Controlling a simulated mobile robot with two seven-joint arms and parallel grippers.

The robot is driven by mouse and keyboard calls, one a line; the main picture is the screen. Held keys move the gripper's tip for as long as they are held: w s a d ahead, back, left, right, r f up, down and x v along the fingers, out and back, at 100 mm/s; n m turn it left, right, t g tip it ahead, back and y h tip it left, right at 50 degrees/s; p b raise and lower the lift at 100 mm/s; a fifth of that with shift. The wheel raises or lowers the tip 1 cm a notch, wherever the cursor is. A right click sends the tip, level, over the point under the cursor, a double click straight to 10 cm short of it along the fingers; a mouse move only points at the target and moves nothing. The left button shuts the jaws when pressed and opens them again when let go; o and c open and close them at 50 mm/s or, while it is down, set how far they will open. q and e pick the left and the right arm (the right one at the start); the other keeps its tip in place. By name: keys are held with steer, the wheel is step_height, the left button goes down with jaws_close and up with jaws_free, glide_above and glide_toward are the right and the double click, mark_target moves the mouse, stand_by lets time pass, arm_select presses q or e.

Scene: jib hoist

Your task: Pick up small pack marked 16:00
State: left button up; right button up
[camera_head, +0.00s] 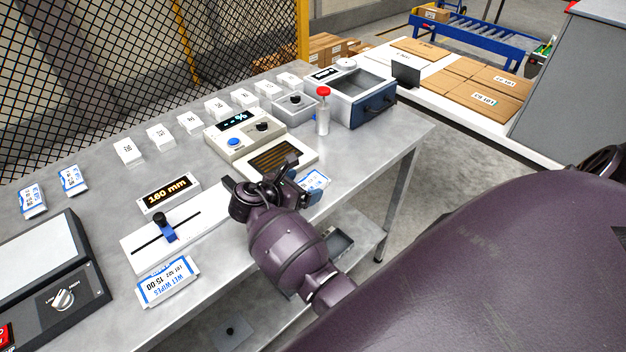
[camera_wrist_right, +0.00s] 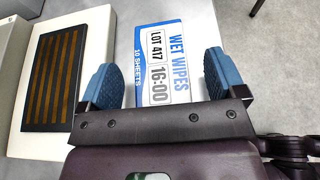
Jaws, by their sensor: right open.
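The small pack marked 16:00 (camera_wrist_right: 166,62) is a white and blue wet wipes pack with LOT 417 and 10 SHEETS printed on it. It lies flat on the grey metal table, and part of it shows in the head view (camera_head: 316,179) beside my right gripper (camera_head: 300,181). In the wrist view my right gripper (camera_wrist_right: 165,82) is open, with one blue fingertip on each side of the pack's near part. The palm hides the pack's near end. I cannot tell the fingertips' height above the table. My left gripper is not in view.
A cream unit with a striped dark plate (camera_head: 272,157) stands close beside the pack. A red-capped bottle (camera_head: 323,112) and a blue-fronted box (camera_head: 362,98) stand behind. Another wipes pack marked 15:00 (camera_head: 167,282) lies by the slide gauge (camera_head: 170,232). The table's front edge is near.

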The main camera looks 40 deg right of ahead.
steer(key=shift+d+f, duration=0.1)
steer(key=shift+d, duration=0.2)
steer(key=shift+a, duration=0.1)
steer(key=shift+c, duration=0.6)
steer(key=c, duration=0.9)
